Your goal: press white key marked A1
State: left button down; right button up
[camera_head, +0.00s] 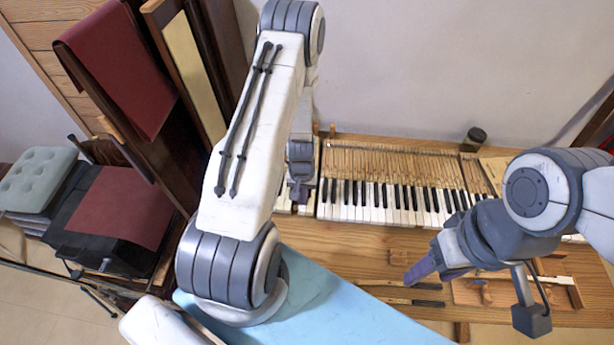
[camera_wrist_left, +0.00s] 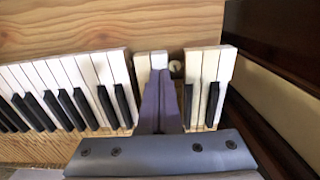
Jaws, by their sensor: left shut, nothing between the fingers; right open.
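The piano keyboard (camera_head: 395,203) runs across the wooden bench, and its left end shows in the left wrist view (camera_wrist_left: 65,85). No A1 mark is legible. My left gripper (camera_head: 299,196) is over the left-end keys, partly hidden by its wrist. In the left wrist view its purple fingers (camera_wrist_left: 158,88) are shut with nothing between them, lying over a white key (camera_wrist_left: 158,61). I cannot tell whether they touch it. Beside them is a gap with a small round pin (camera_wrist_left: 176,68), then a short group of keys (camera_wrist_left: 210,66).
Loose wooden parts and dark strips (camera_head: 410,299) lie on the bench's near side. A dark jar (camera_head: 474,138) stands at the back. Dark upright panels (camera_head: 205,65) stand left of the keyboard. A light blue surface (camera_head: 330,300) lies in front.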

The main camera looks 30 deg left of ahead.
pick_arm(q)
jog(key=shift+f+b, duration=1)
jog(key=shift+f, duration=0.15)
notch_tip(320, 180, up, 9)
jog(key=p, duration=0.9)
jog(key=shift+r, duration=0.15)
